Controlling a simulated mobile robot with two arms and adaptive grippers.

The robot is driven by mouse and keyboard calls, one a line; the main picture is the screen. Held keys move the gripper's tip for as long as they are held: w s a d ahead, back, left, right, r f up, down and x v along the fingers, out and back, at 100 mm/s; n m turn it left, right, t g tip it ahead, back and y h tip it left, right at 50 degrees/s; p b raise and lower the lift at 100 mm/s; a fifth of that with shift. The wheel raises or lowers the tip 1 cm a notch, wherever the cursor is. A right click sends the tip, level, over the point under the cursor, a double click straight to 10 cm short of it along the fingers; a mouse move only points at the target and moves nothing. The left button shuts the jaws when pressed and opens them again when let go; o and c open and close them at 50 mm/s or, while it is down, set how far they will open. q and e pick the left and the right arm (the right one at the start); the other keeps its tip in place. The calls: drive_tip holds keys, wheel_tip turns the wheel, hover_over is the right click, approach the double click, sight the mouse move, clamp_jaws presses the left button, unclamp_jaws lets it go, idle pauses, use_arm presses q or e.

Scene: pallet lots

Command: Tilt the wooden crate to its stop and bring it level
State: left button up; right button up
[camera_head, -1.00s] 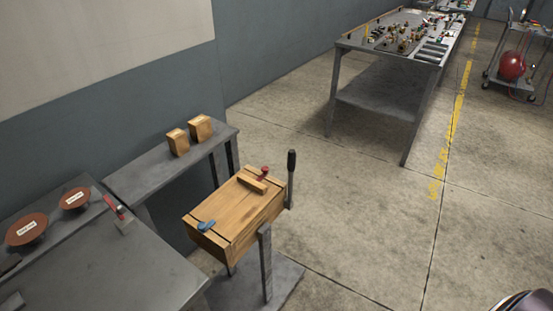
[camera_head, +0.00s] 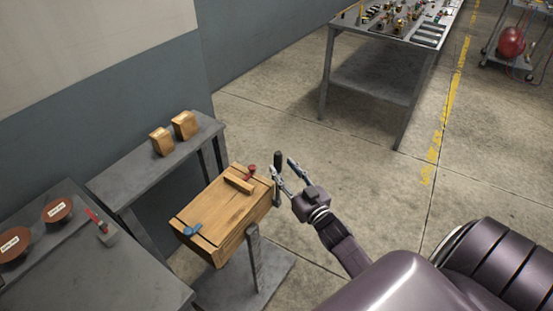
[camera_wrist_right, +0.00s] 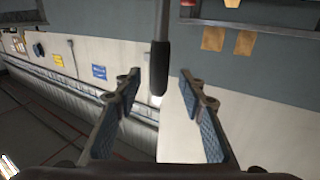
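The wooden crate (camera_head: 217,212) sits on a metal stand at the lower middle of the head view. It has a red knob (camera_head: 251,168) and a blue clip (camera_head: 192,230) on top and looks roughly level. A lever with a black grip (camera_head: 278,160) stands upright at its right end. My right gripper (camera_head: 284,169) is open at the lever, its fingers pointing toward the grip. In the right wrist view the black grip (camera_wrist_right: 159,68) hangs between and beyond the two open fingers, apart from both. My left gripper is out of view.
A grey bench with two wooden blocks (camera_head: 172,133) stands behind the crate. A table with red discs (camera_head: 57,210) is at left. A cluttered workbench (camera_head: 370,84) stands at the back.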

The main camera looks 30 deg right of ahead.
sight(280, 164)
drive_tip(key=shift+w+d+f, duration=0.1)
drive_tip(key=shift+w, duration=1)
drive_tip(key=shift+w+d, duration=0.1)
drive_tip(key=shift+w, duration=0.95)
drive_tip(key=shift+c, duration=0.4)
clamp_jaws()
